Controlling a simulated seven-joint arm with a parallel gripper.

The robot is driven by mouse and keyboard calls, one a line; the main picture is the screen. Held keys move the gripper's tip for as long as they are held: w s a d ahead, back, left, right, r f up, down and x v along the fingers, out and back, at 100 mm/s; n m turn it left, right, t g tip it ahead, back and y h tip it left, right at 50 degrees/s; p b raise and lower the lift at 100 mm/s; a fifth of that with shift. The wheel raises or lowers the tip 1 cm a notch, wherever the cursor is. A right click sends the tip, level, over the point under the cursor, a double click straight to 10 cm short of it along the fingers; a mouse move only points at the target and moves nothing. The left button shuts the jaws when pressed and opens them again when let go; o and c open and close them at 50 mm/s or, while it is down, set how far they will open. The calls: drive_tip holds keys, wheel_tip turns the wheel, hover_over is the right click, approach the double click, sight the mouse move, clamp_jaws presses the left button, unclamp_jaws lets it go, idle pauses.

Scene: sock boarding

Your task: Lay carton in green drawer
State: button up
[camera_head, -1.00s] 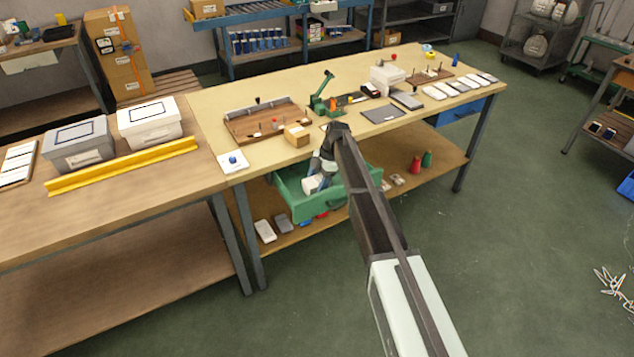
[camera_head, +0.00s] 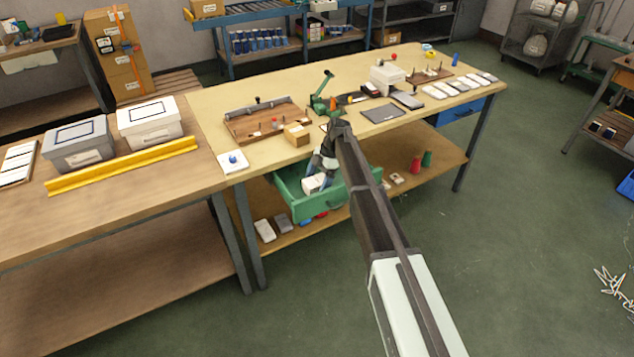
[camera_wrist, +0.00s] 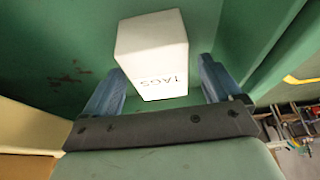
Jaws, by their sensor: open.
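The green drawer (camera_head: 310,206) is pulled out below the front edge of the workbench. A white carton marked TAGS (camera_wrist: 152,55) is inside it, against the green floor in the wrist view; the carton (camera_head: 314,183) also shows in the head view. My gripper (camera_wrist: 160,82) has its two blue fingers apart, one on each side of the carton's near end, with gaps visible beside it. In the head view my gripper (camera_head: 321,170) reaches down into the drawer, partly hidden by my arm. Whether the carton rests fully flat is hard to tell.
A small cardboard box (camera_head: 297,135) and a wooden tray (camera_head: 262,122) stand on the bench (camera_head: 230,95) above the drawer. A lower shelf holds a red cone (camera_head: 416,165) and a green cone (camera_head: 427,159). Drawer walls stand close around my gripper.

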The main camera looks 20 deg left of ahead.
drive_tip(key=v, duration=1.1)
drive_tip(key=shift+c, duration=0.3)
idle(0.7)
